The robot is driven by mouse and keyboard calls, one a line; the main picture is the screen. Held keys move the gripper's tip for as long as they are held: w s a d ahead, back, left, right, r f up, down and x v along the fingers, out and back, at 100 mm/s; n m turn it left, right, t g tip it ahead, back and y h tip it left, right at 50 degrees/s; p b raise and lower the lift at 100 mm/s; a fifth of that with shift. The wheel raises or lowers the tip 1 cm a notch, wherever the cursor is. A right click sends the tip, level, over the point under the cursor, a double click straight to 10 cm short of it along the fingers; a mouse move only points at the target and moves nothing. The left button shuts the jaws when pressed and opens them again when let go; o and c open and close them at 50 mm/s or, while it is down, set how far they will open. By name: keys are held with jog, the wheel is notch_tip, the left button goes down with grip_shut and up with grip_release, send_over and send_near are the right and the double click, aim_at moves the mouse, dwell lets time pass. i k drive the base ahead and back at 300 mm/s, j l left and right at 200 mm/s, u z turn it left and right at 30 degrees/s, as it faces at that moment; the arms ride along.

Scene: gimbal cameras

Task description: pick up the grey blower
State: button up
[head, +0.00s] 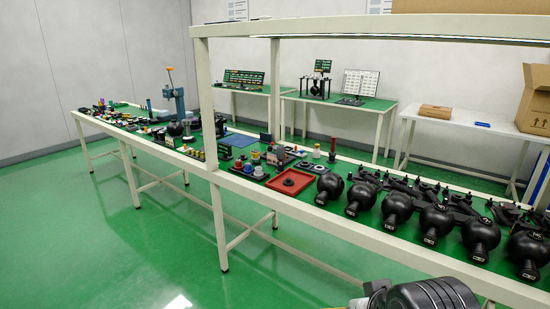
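I cannot pick out the grey blower with certainty in the head view. A small grey item (276,155) stands among tools and cups at the middle of the long green workbench (300,212), but it is too small to identify. My gripper is not clearly in view. Only a dark ribbed part, probably of my own arm, shows at the bottom right edge, and no fingertips are visible.
Several black spherical gimbal cameras (397,207) line the bench's front right. A red tray (290,181) lies left of them. A white frame post (212,150) rises from the bench's front edge. A cardboard box (535,98) stands at the back right. Green floor at left is clear.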

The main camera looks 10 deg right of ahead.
aim_at(280, 152)
jog(key=i+l+u, duration=0.4)
jog(key=i+l, duration=0.25)
jog(key=i, duration=0.25)
jog(key=i+l+u, duration=0.4)
jog(key=i+l, duration=0.45)
jog(key=l, duration=0.1)
